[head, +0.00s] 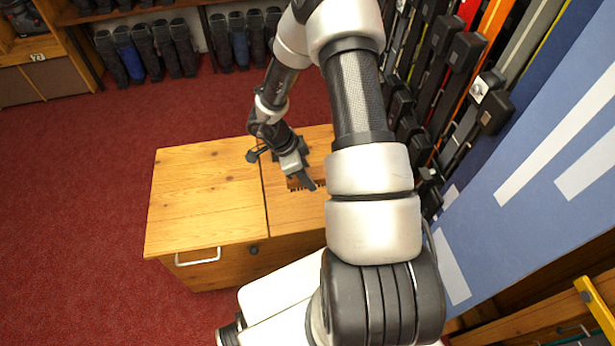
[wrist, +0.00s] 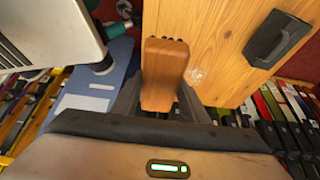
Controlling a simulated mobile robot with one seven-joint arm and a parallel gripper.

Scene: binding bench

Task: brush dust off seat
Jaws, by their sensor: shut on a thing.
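The seat is the right-hand top panel (head: 292,217) of a wooden bench box in the head view. It also shows in the wrist view (wrist: 215,40). A brown wooden brush (wrist: 163,72) with dark bristle tips is between the fingers of my gripper (wrist: 160,100), which is shut on it. In the head view my gripper (head: 304,182) is low over the right panel, partly covering the brush. I cannot tell whether the bristles touch the wood. A faint pale patch (wrist: 195,75), perhaps dust, lies on the wood just right of the brush. My arm hides the panel's right side.
A black block-like piece (wrist: 278,40) is on the wood in the wrist view. The left panel (head: 205,195) is bare. Skis and bindings (head: 465,50) stand close on the right, beside a blue board (head: 560,150). Boots (head: 150,50) line the back; red carpet is open at left.

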